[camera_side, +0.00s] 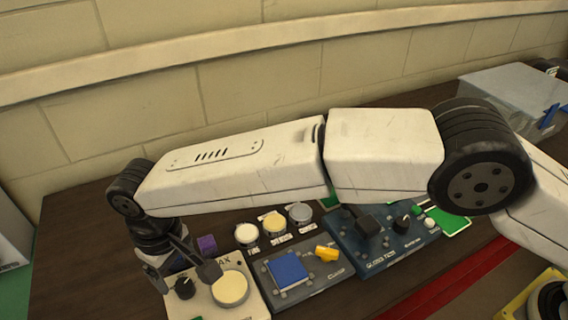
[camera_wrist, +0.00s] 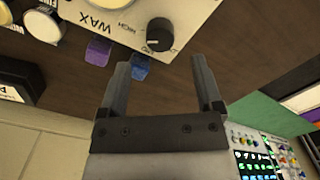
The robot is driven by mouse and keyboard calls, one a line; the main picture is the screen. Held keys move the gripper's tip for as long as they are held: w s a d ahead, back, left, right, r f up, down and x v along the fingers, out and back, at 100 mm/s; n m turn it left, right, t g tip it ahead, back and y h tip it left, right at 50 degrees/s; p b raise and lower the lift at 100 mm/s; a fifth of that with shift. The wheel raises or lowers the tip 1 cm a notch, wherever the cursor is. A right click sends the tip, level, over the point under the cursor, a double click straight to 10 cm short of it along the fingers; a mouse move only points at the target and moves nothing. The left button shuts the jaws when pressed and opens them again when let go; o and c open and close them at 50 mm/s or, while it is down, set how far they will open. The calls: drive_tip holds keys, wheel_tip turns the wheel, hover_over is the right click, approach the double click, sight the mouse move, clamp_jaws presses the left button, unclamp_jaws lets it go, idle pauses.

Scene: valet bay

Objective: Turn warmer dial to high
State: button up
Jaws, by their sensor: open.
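The wax warmer panel (camera_side: 205,302) is a cream box at the lower left of the side view, marked "WAX"; it also shows in the wrist view (camera_wrist: 185,12). Its black dial (camera_side: 184,288) is left of a round cream wax pot (camera_side: 230,288). In the wrist view the dial (camera_wrist: 160,36) has a small light mark on its left side, with small lettering beside it that looks like "HIGH". My gripper (camera_side: 184,276) is open and empty above the panel. In the wrist view my gripper (camera_wrist: 160,66) has its fingertips spread, with the dial just beyond the gap, apparently not touched.
A grey panel with a blue pad (camera_side: 288,270) and yellow knob (camera_side: 327,254) is right of the warmer. A blue panel (camera_side: 375,262) is further right. Several round pots (camera_side: 274,227) and a purple block (camera_side: 207,244) stand behind. The wall is close at the back.

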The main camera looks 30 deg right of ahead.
sight(183, 284)
drive_tip(key=shift+f, duration=2.75)
clamp_jaws()
drive_tip(key=shift+n, duration=0.6)
unclamp_jaws()
drive_tip(key=shift+r, duration=0.15)
drive_tip(key=shift+r, duration=3.8)
